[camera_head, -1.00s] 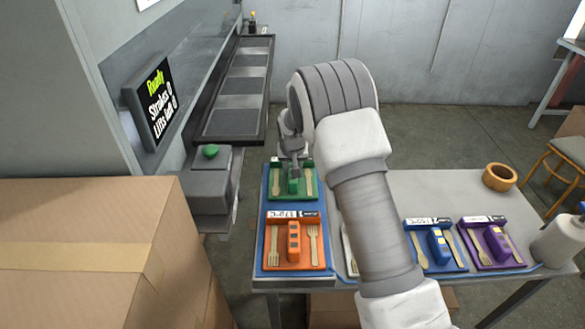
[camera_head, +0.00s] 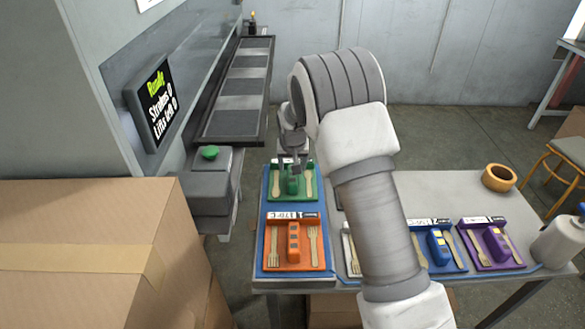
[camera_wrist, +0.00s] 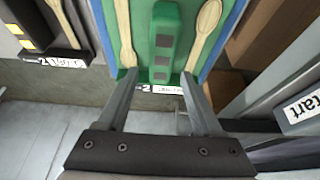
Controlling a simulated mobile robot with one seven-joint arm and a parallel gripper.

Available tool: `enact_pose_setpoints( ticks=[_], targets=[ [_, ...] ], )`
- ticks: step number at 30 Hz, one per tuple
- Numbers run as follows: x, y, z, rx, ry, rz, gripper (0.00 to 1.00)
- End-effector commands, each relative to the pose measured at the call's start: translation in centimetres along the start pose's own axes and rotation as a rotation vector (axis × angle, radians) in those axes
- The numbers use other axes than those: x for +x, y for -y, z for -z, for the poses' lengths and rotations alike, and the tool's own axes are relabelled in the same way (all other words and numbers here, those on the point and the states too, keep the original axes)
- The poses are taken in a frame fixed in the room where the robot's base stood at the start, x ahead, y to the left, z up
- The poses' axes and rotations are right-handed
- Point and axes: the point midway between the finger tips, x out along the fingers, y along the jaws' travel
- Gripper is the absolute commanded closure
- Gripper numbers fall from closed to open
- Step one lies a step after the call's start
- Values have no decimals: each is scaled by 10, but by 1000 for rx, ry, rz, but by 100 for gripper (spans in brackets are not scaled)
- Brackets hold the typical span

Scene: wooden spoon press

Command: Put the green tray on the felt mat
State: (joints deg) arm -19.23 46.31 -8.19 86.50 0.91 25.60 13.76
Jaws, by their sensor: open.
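The green tray (camera_head: 280,192) lies at the far end of a blue mat (camera_head: 264,228) on the left of the table. My gripper (camera_head: 291,165) is over the far part of this tray, open and empty. Whether the blue mat is felt is unclear.
An orange tray (camera_head: 293,264) lies nearer on the same mat. Blue (camera_head: 440,270) and purple (camera_head: 490,262) trays are at right; another is partly hidden by my arm. A wooden bowl (camera_head: 499,178) stands behind them. A machine with a green button (camera_head: 210,152) is at left, cardboard box (camera_head: 100,250) nearer.

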Motion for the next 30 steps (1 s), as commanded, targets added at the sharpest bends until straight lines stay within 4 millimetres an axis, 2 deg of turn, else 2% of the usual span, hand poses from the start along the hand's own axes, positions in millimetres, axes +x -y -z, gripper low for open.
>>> enact_pose_setpoints(
  ticks=[1,6,12,23,26,30],
  targets=[
    [-14,0,2,0,-3,1,33],
    [-50,1,1,-1,-3,1,33],
    [-81,0,1,0,-2,1,33],
    [-99,-2,0,2,-1,1,33],
    [-118,-10,-2,9,-5,7,33],
    [-166,-30,-11,26,-14,20,33]
  ],
)
